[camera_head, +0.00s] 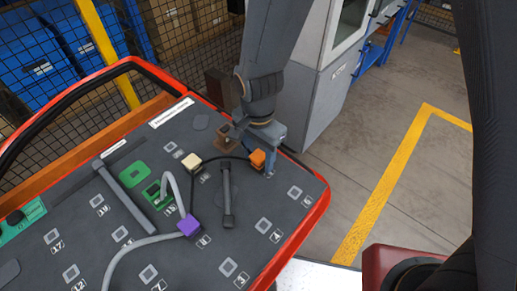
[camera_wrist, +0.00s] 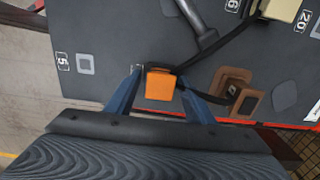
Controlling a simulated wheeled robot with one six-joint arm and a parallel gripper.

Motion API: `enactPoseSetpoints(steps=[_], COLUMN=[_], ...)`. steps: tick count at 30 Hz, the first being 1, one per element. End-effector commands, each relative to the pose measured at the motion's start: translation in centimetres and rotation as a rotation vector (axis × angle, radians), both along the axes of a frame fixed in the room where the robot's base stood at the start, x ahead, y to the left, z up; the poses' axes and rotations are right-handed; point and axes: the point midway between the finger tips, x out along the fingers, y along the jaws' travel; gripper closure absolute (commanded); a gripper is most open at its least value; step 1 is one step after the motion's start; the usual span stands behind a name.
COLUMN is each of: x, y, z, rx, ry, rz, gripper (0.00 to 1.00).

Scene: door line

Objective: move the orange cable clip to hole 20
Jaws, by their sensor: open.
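The orange cable clip (camera_head: 257,158) sits on the dark board near its right edge, with a black cable running from it. It also shows in the wrist view (camera_wrist: 160,86). My gripper (camera_head: 268,160) is open around it, one blue finger on either side in the wrist view (camera_wrist: 162,98), with gaps showing between fingers and clip. The label 20 (camera_wrist: 303,20) is at the upper right of the wrist view, beside a light square hole (camera_wrist: 316,31) cut off by the picture edge. In the head view I cannot read that label clearly.
A brown block (camera_head: 225,138) stands close to my gripper. A cream clip (camera_head: 191,161) is on the black cable. A purple clip (camera_head: 188,225) with grey cable, a green part (camera_head: 155,194) and grey bars (camera_head: 124,196) occupy the board. A red rim (camera_head: 318,215) edges it.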

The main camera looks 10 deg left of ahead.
Motion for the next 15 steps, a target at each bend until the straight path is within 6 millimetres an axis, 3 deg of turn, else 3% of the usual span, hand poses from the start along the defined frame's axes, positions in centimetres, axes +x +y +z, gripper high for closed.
enactPoseSetpoints(steps=[9,15], x=[0.00,0.00], y=[-0.01,-0.02], z=[-0.26,-0.25], rx=[0.000,0.000], ry=[0.000,0.000], rz=[0.000,0.000], gripper=[0.52,0.84])
